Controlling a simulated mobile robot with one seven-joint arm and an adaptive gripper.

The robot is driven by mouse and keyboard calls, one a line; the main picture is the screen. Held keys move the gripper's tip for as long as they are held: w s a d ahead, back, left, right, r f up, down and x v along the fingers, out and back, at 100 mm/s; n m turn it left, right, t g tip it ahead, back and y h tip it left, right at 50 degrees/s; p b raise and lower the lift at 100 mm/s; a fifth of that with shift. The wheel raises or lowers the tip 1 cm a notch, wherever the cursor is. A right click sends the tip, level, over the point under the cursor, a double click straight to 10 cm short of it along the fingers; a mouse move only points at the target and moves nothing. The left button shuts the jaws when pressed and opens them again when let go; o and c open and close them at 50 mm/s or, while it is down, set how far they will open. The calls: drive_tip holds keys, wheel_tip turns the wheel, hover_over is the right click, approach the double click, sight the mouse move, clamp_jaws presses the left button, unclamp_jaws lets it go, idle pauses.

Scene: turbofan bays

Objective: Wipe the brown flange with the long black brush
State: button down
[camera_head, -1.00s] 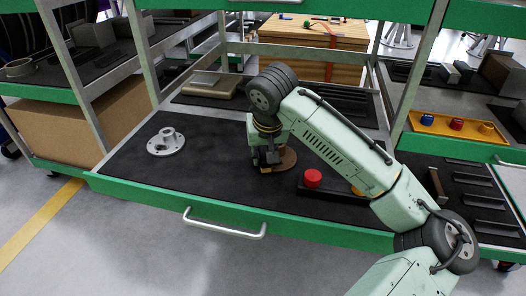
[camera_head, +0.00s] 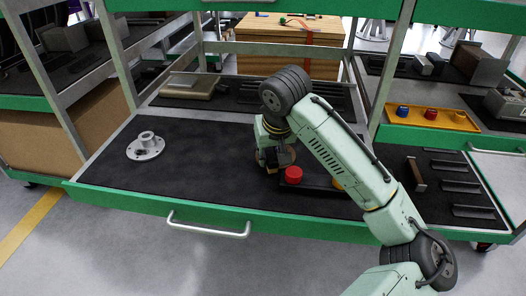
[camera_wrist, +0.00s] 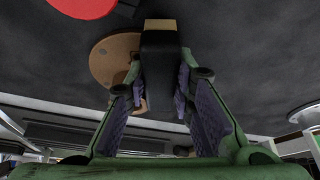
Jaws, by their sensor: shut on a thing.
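The brown flange (camera_wrist: 110,62) is a round disc lying on the dark shelf mat. In the head view my arm's end largely covers the brown flange (camera_head: 261,160). My gripper (camera_wrist: 158,85) is shut on a long black piece, the brush (camera_wrist: 160,55), which points away from the palm. In the wrist view the brush overlaps the right part of the brown flange; I cannot tell whether they touch. The brush is not clearly visible in the head view, where my gripper (camera_head: 274,152) points down.
A red round piece (camera_head: 293,174) on a dark holder stands right of my gripper. A grey flange (camera_head: 146,146) lies on the left of the mat. A yellow tray (camera_head: 420,117) with small parts is on the right cart. The mat between grey flange and gripper is clear.

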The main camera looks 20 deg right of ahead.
drive_tip(key=shift+w+a+f+p, duration=0.1)
drive_tip(key=shift+w+a+p, duration=0.35)
drive_tip(key=shift+a, duration=0.5)
drive_tip(key=shift+w+a+p, duration=0.25)
drive_tip(key=shift+w+a, duration=0.35)
drive_tip(key=shift+a, duration=0.35)
drive_tip(key=shift+w+a+f+p, duration=0.1)
drive_tip(key=shift+w+a+p, duration=0.35)
drive_tip(key=shift+a, duration=0.5)
drive_tip(key=shift+w, duration=0.1)
drive_tip(key=shift+r, duration=0.1)
wheel_tip(320, 180, up, 6)
drive_tip(key=p, duration=0.5)
drive_tip(key=shift+r, duration=0.1)
wheel_tip(320, 180, up, 3)
drive_tip(key=p, duration=0.3)
